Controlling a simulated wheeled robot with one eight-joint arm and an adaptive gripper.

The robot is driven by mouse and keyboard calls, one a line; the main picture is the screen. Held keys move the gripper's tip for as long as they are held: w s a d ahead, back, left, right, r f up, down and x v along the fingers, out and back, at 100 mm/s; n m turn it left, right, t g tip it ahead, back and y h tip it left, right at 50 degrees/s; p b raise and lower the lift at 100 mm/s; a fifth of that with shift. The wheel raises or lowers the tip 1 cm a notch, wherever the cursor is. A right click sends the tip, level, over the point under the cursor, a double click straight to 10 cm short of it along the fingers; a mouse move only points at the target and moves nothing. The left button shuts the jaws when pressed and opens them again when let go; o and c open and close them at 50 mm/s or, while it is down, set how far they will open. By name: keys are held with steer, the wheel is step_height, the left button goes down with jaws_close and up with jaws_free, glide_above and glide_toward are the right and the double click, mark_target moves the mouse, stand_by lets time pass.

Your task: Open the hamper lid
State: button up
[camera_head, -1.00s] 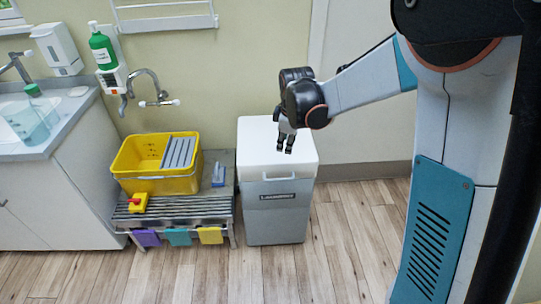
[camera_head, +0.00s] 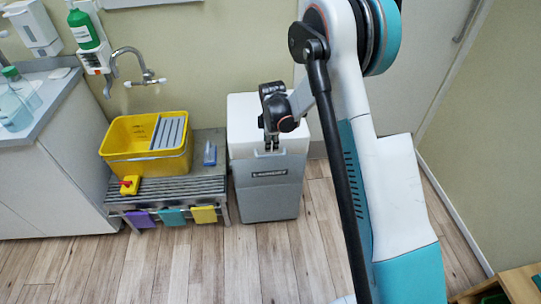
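The hamper (camera_head: 268,190) is a grey box with a dark label on its front, standing on the wooden floor. Its white lid (camera_head: 241,112) lies flat and closed on top. My gripper (camera_head: 271,147) points down in front of the lid's front edge, over the spot where the lid's pale handle is, and partly hides it. Its two fingertips show as small dark prongs close together. I cannot tell whether they touch the handle or how wide they are apart.
A slatted metal bench (camera_head: 176,192) with a yellow bucket (camera_head: 150,166) stands close to the hamper's left. A sink counter (camera_head: 62,112) is farther left. A wall and door are behind. The floor in front is clear. A wooden piece (camera_head: 520,284) is at the lower right.

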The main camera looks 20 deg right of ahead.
mark_target(270, 156)
steer(key=f+b, duration=0.1)
steer(key=f, duration=0.1)
steer(key=w+f, duration=0.1)
steer(key=f, duration=0.2)
steer(key=f+b, duration=0.1)
steer(key=f, duration=0.2)
steer(key=shift+w+d+b, duration=0.1)
steer(key=shift+w+b, duration=0.15)
steer(key=shift+b, duration=0.05)
steer(key=shift+r, duration=0.1)
jaws_close()
